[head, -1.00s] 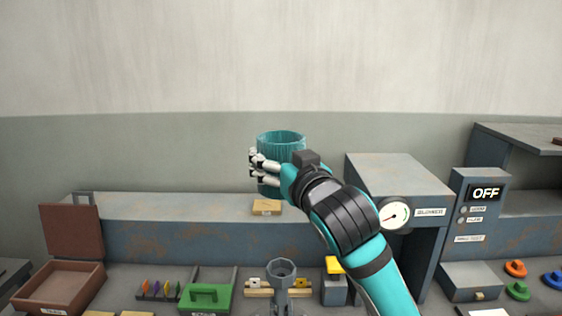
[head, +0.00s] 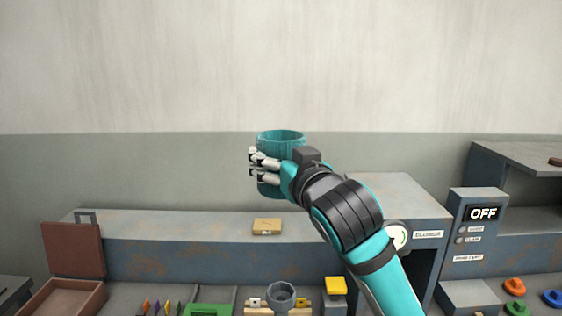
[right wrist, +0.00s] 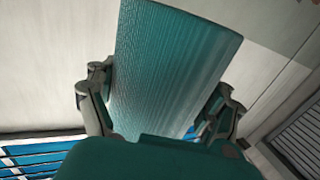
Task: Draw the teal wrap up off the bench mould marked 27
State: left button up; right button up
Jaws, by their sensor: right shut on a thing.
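The teal wrap (head: 281,139) is a ribbed, open-topped sleeve, held upright in the air in the head view. My right gripper (head: 262,167) is shut on it, with its fingers around the wrap's side. The right wrist view shows the wrap (right wrist: 175,65) between the two fingers (right wrist: 160,108). Below it on the bench stands a grey round mould (head: 281,296), apart from the wrap; I cannot read a number on it. My left gripper is not in view.
A small tan block (head: 267,226) lies on the rear ledge (head: 180,226). A yellow-topped block (head: 336,286) stands right of the mould. At right are a box reading OFF (head: 482,214) and a grey blower cabinet (head: 410,200). A brown open box (head: 73,250) is at left.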

jog(key=shift+r+p, duration=0.8)
jog(key=shift+r, duration=0.7)
